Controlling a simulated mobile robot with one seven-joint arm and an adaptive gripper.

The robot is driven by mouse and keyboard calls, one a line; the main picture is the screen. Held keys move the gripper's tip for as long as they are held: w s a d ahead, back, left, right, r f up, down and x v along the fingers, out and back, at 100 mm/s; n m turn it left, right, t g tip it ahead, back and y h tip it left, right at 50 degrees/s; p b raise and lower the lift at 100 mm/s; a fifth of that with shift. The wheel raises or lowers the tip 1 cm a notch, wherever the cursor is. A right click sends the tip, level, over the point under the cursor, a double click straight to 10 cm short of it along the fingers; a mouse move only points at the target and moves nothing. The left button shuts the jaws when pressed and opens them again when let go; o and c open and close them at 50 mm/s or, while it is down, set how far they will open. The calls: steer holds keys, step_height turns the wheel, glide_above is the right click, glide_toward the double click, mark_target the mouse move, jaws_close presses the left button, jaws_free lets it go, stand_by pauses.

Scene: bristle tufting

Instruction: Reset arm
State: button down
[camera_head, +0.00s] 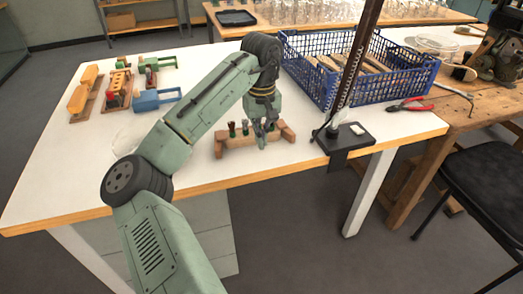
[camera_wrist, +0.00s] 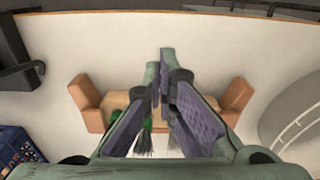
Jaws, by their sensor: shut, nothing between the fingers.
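My gripper (camera_head: 263,138) is above the right part of a wooden holder (camera_head: 226,146) near the front edge of the white table (camera_head: 90,165). In the wrist view, my gripper's fingers (camera_wrist: 165,72) come together at their tips with nothing held between them. The holder's raised end block (camera_wrist: 86,100) shows to their left and another to their right. Small dark and green pieces (camera_head: 244,127) stand in the holder. Dark bristles (camera_wrist: 144,147) show below the fingers, and my fingers hide the holder's middle.
A blue crate (camera_head: 318,86) stands at the back right, with a dark post and its clamp base (camera_head: 345,138) in front of it. Red pliers (camera_head: 408,105) lie to the right. Wooden, green and blue brushes or blocks (camera_head: 80,97) lie at the left.

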step_height(320, 180, up, 5)
steer(key=shift+w+r, duration=0.1)
